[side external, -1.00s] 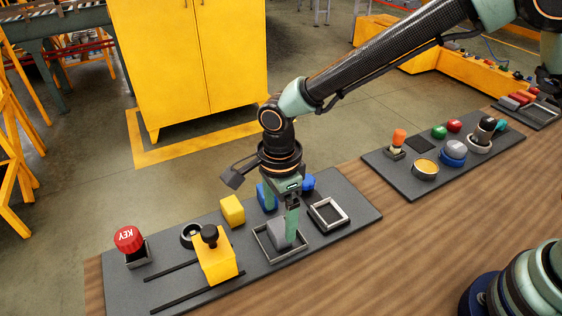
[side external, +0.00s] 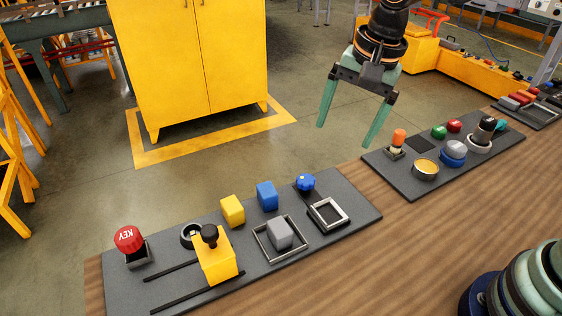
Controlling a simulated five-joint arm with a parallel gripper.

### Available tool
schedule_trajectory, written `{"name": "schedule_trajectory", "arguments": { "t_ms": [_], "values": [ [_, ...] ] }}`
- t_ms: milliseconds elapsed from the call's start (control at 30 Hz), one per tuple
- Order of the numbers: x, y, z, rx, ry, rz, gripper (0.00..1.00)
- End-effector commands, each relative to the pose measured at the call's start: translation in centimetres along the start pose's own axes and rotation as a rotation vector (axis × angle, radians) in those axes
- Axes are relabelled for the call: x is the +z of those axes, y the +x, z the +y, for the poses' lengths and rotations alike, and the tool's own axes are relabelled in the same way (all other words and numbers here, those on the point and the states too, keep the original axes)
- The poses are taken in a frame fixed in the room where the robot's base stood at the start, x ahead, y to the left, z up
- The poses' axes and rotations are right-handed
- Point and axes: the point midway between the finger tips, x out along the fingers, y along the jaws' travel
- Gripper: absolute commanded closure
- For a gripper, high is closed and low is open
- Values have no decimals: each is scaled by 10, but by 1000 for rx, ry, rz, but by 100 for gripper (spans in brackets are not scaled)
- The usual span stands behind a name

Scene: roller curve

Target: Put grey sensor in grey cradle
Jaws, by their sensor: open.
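The grey sensor (side external: 280,234) is a small grey block. It sits inside a square metal-framed cradle (side external: 263,249) on the near dark panel, inside the frame's walls. A second, smaller square frame (side external: 328,215) to its right is empty. My gripper (side external: 347,138) is open and empty, with its two green fingers spread wide. It hangs high above and beyond the panels, well clear of the sensor.
The near panel (side external: 355,192) also carries a yellow block (side external: 232,210), a blue block (side external: 267,195), a blue knob (side external: 305,182), a yellow slider (side external: 215,262) and a red KEY button (side external: 128,238). A second panel (side external: 405,182) with buttons stands to the right. Bare wood lies in front.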

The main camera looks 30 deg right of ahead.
Motion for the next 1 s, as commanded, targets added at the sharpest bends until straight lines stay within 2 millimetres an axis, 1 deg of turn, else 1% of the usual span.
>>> {"name": "schedule_trajectory", "arguments": {
  "t_ms": [33,167,200,300,400,500,667,1000],
  "values": [
    [-14,-12,14,-31,-81,21,9],
    [-38,-30,49,-81,-328,88,9],
    [-44,-34,60,-90,-404,112,9],
    [-56,-42,86,-102,-584,179,9],
    [-64,-46,108,-98,-736,238,9],
    [-69,-47,122,-87,-845,282,9],
    [-72,-47,132,-74,-930,313,9],
    [-72,-47,132,-72,-939,313,9]
  ]
}}
